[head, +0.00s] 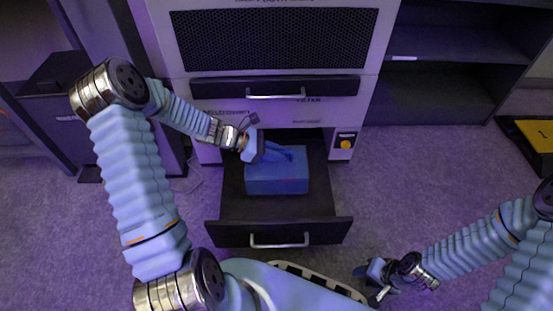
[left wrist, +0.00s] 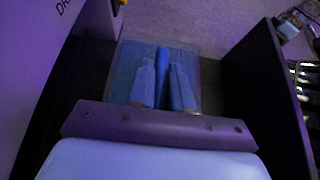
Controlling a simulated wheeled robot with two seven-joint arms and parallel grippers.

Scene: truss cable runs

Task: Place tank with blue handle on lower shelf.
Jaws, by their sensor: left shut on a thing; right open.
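The tank (head: 277,181) is a light blue box inside the open lower drawer. In the left wrist view the tank (left wrist: 205,70) lies below my fingers, with its blue handle (left wrist: 162,62) between them. My left gripper (head: 283,154) is shut on the handle at the tank's top. The fingers hide part of the handle, and I cannot tell whether the tank touches the drawer floor. My right gripper (head: 373,284) is open and empty, low in the head view, away from the tank. The dark shelf unit at the right has a lower shelf (head: 430,97).
The drawer (head: 235,205) is pulled out of the white cabinet (head: 180,75), with walls around the tank. A closed drawer (head: 225,88) is above it. A yellow-topped dark item (head: 537,135) lies on the floor at right. Carpet (head: 420,175) before the shelf unit is clear.

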